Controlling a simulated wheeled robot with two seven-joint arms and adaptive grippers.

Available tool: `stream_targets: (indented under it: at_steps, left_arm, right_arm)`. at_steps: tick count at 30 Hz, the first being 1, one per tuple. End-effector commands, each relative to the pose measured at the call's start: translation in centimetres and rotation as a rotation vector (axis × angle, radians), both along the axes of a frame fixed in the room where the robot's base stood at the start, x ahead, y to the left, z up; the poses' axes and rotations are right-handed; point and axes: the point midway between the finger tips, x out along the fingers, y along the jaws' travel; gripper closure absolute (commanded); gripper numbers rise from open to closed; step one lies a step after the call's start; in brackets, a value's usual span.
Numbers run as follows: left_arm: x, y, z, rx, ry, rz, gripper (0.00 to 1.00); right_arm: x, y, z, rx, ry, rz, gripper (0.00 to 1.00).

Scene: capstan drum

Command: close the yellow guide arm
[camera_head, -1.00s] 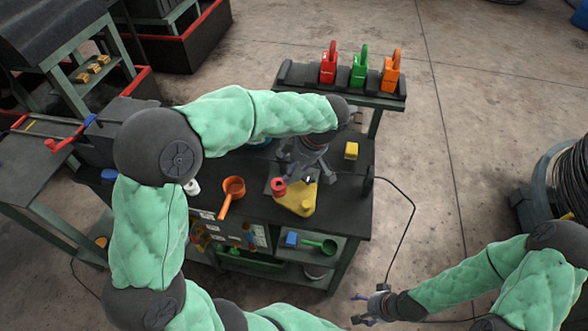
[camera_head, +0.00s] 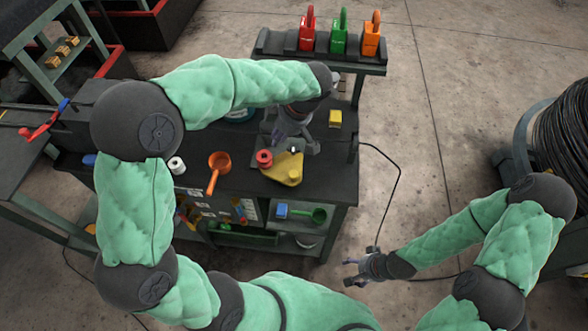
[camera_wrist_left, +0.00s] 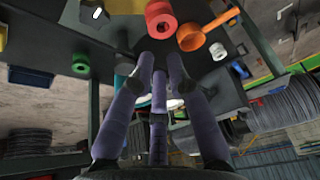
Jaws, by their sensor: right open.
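The yellow guide arm (camera_head: 284,174) is a flat plate with a rounded yellow knob, on the dark bench top in the head view. A red spool (camera_head: 264,158) stands at its left corner and also shows in the left wrist view (camera_wrist_left: 160,18). Only a yellow sliver of what looks like the arm shows at the top of the wrist view. My left gripper (camera_head: 294,143) is just behind the plate; whether it touches is unclear. Its purple fingers (camera_wrist_left: 160,66) are apart and hold nothing. My right gripper (camera_head: 354,271) is open and empty, off the bench's front right.
An orange pan (camera_head: 218,161) and a white roll (camera_head: 176,165) lie to the left on the bench. A yellow block (camera_head: 335,118) sits at the right. Red, green and orange padlocks (camera_head: 339,35) stand on the rear shelf. A black cable (camera_head: 399,185) hangs beside the bench.

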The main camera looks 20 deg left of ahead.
Motion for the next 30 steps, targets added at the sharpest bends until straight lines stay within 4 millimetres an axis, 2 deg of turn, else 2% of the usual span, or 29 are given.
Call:
stream_targets:
  at_steps: [5, 30]
  left_arm:
    - [0.0, -1.9, -0.5, -0.002, 0.119, -0.313, 1.00]
    - [-1.2, -12.1, -3.3, 0.029, 0.824, -2.139, 1.00]
  right_arm:
    - [0.0, 0.0, 0.2, 0.000, 0.000, 0.000, 0.31]
    - [0.0, 0.0, 1.0, 0.000, 0.000, 0.000, 0.31]
